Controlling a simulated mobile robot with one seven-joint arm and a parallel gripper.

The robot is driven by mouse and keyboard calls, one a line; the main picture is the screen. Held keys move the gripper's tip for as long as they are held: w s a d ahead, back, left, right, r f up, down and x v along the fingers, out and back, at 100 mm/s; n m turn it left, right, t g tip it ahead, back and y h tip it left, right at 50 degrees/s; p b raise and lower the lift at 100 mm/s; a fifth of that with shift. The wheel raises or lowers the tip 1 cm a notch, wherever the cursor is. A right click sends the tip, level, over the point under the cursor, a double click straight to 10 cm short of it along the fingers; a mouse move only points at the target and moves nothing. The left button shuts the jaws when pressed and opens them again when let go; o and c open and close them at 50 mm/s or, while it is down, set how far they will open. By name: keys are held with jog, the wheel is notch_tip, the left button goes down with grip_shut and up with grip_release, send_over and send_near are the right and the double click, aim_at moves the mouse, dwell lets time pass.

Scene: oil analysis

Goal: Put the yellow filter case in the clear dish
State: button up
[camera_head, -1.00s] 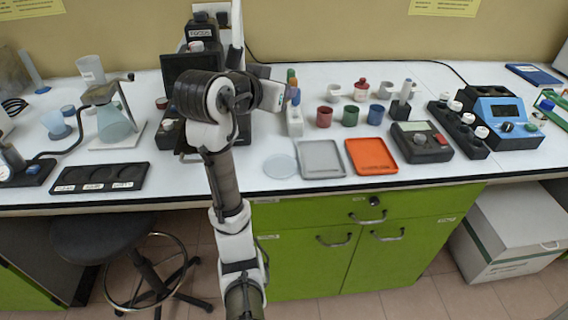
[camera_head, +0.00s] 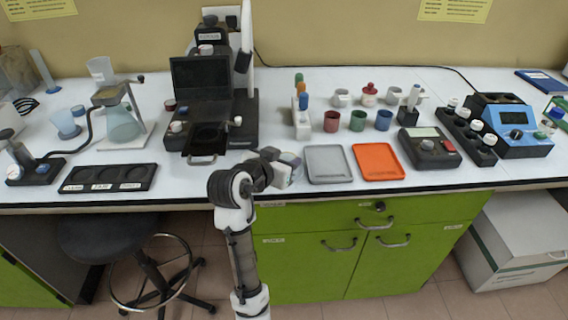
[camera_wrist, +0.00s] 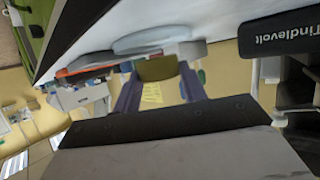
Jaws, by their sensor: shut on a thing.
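My gripper (camera_wrist: 160,88) is shut on the yellow filter case (camera_wrist: 157,68), which looks olive and sits between the fingertips in the wrist view. The clear dish (camera_wrist: 150,38) is a pale disc just beyond the case in that view; I cannot tell whether they touch. In the head view my gripper (camera_head: 288,172) is at the bench's front edge, left of the grey tray, and covers most of the dish. The case cannot be made out there.
The grey tray (camera_head: 328,180) and orange tray (camera_head: 379,177) lie right of my gripper. The microscope-like device with a dark screen (camera_head: 202,78) stands behind left. Several coloured cups stand behind the trays. A black three-well holder (camera_head: 108,187) lies at the left front.

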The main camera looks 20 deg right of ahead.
jog(key=shift+f, duration=0.75)
jog(key=shift+f, duration=0.2)
jog(key=o, duration=1)
jog(key=shift+c, duration=0.2)
